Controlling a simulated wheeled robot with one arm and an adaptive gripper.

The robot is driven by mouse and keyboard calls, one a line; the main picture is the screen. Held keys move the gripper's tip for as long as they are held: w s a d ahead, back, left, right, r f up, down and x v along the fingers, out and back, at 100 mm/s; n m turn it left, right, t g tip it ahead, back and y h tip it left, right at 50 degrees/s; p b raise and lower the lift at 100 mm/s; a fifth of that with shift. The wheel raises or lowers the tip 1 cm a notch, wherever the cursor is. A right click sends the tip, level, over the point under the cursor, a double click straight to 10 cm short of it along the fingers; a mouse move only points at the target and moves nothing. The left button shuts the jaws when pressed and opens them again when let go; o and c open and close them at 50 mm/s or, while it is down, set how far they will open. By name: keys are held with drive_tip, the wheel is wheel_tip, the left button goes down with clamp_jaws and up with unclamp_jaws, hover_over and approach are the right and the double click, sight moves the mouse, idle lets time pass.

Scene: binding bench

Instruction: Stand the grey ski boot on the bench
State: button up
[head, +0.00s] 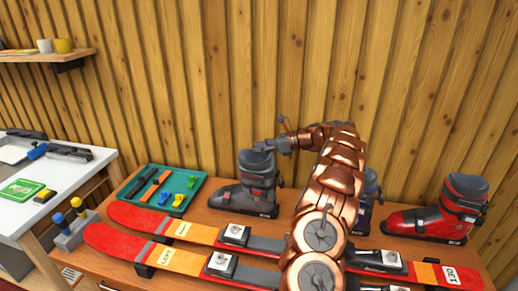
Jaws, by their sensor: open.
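The grey ski boot (240,197) stands upright on the wooden bench (205,217), near the back wall, with its toe to the left. It is dark grey with small red marks. My gripper (265,146) is open at the top of the boot's cuff, at its upper right. I cannot tell whether the fingers touch the cuff. My copper-coloured arm reaches up from the front and bends left towards the boot.
A red boot (410,221) stands at the right. A dark bluish boot (370,190) is mostly hidden behind my arm. Two red-orange skis (190,232) lie across the front. A teal tray (190,207) and a screwdriver holder (75,232) are left; a white table (60,185) is beyond.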

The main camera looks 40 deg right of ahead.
drive_tip(key=shift+d, duration=0.1)
drive_tip(key=b+v, duration=0.1)
drive_tip(key=v, duration=1.1)
drive_tip(key=w+a+r+n+g+y, duration=0.1)
drive_tip(key=a+r+n+g, duration=0.2)
drive_tip(key=a, duration=0.8)
drive_tip(key=w+a+r+n+g+y, duration=0.1)
drive_tip(key=a+r+n, duration=0.25)
drive_tip(key=a, duration=0.75)
drive_tip(key=s+a+n+g+h, duration=0.1)
drive_tip(key=s+a+n+g, duration=0.3)
drive_tip(key=a, duration=0.5)
drive_tip(key=s+a+n+g+h, duration=0.1)
drive_tip(key=s+a+n, duration=0.3)
drive_tip(key=s+a, duration=0.3)
drive_tip(key=s+a+f+n+g+h, duration=0.35)
drive_tip(key=s+a+n, duration=0.35)
drive_tip(key=s, duration=0.7)
drive_tip(key=s+d+f+n+h, duration=0.1)
drive_tip(key=s+f+n+h, duration=0.2)
drive_tip(key=s, duration=0.6)
drive_tip(key=s+d+f+n+h, duration=0.2)
drive_tip(key=s+f+n+h, duration=0.1)
drive_tip(key=s, duration=0.6)
drive_tip(key=shift+d+f, duration=0.35)
drive_tip(key=shift+f, duration=0.35)
